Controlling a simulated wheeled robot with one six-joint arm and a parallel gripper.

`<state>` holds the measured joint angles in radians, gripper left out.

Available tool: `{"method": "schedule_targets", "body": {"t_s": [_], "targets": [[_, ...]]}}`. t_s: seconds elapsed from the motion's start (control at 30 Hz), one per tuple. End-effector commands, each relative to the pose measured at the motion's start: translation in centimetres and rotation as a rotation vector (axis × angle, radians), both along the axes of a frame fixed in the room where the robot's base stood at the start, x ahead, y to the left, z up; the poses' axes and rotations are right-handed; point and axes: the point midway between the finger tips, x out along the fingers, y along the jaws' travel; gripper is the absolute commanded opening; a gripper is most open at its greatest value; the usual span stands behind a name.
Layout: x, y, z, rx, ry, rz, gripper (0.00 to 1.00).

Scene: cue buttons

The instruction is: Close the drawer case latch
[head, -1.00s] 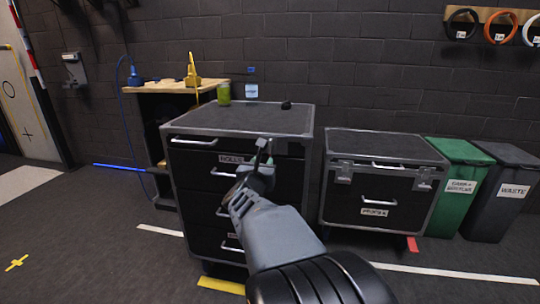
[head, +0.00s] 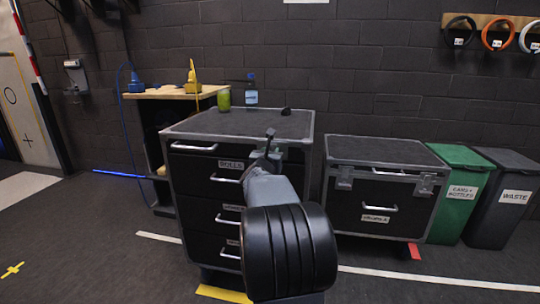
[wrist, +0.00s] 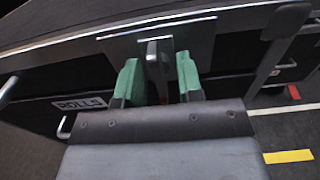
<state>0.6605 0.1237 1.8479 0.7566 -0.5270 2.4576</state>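The drawer case (head: 185,195) is a black case with grey metal edges, several drawers and silver handles. My gripper (head: 268,150) is at the upper right of its front, just below the top edge. In the wrist view, my gripper (wrist: 159,82) has two green fingertips spread apart. A dark latch lever (wrist: 156,58) on a metal plate shows between them, below the case's top edge. I see gaps on both sides of the lever, and I cannot tell whether a finger touches it. My arm hides part of the case's right front in the head view.
A second, lower case (head: 365,200) with two front latches stands to the right. Green (head: 462,195) and grey (head: 502,200) bins stand beyond it. A bottle (head: 251,92), a green can (head: 224,99) and a small dark object (head: 286,111) are on or behind the case top.

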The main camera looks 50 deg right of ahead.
Motion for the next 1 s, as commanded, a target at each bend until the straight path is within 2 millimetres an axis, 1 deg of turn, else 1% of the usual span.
{"method": "schedule_targets", "body": {"t_s": [0.13, 0.17, 0.5, 0.77, 1.0], "targets": [[0.00, 0.02, 0.01, 0.000, 0.000, 0.000, 0.34], [0.00, 0.02, 0.02, 0.000, 0.000, 0.000, 0.32], [-0.02, 0.03, 0.02, 0.000, 0.000, 0.000, 0.00], [-0.04, 0.02, -0.02, -0.013, 0.021, -0.001, 0.00], [-0.04, 0.02, -0.05, -0.085, 0.133, -0.002, 0.00]]}}
